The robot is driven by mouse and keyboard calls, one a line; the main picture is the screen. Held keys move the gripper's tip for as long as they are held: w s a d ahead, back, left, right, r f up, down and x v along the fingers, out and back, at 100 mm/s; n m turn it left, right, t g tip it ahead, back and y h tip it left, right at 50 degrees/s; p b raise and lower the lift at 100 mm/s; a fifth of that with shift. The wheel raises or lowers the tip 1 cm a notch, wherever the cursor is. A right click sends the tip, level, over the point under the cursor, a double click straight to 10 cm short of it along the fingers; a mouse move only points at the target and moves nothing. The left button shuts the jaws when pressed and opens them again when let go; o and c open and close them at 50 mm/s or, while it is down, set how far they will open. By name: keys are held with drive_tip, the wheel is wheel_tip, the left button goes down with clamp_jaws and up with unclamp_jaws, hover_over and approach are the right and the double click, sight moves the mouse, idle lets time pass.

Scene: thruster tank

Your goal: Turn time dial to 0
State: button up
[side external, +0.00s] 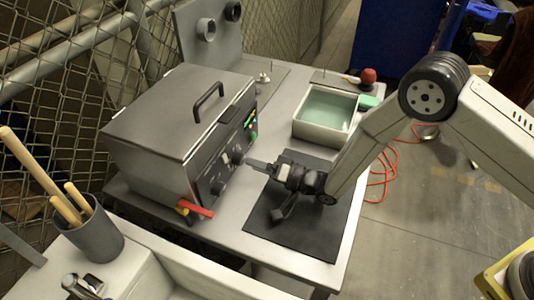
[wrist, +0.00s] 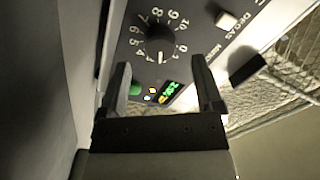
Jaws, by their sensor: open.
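The dial in the wrist view is a round dark knob (wrist: 160,44) ringed by white numbers on the grey control panel. A pale mark shows at its lower edge, but its exact reading is hard to tell. In the side view the panel faces right on the grey lidded tank (side external: 165,135), and a dark knob (side external: 237,157) sits near my gripper tips. My gripper (side external: 254,164) points at the panel. In the wrist view my gripper (wrist: 162,76) is open, its two fingers apart below the knob, with nothing seen between them but the panel.
A water-filled basin (side external: 325,115) stands behind my gripper and a black mat (side external: 300,215) lies below. A red-handled valve (side external: 195,209) juts from the tank's lower front.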

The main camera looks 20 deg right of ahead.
sight(243, 160)
drive_tip(key=shift+v, duration=2.4)
drive_tip(key=shift+w+a+r+n+g, duration=0.15)
drive_tip(key=shift+w+r+n+g, duration=0.25)
drive_tip(key=shift+n+g, duration=0.25)
drive_tip(key=shift+w+r+n+g+y, duration=0.3)
drive_tip(key=shift+r+n+g+y, duration=0.2)
drive_tip(key=shift+n+g, duration=0.45)
drive_tip(key=shift+w+d+r+n+g, duration=0.3)
drive_tip(key=shift+d+r+n+g, duration=0.05)
drive_tip(key=shift+n+g, duration=0.5)
drive_tip(key=shift+w+d+r+n+g+h, duration=0.2)
drive_tip(key=shift+d+n+g+h, duration=0.3)
drive_tip(key=shift+n, duration=0.25)
drive_tip(key=shift+a, duration=0.1)
drive_tip(key=shift+x, duration=3.9)
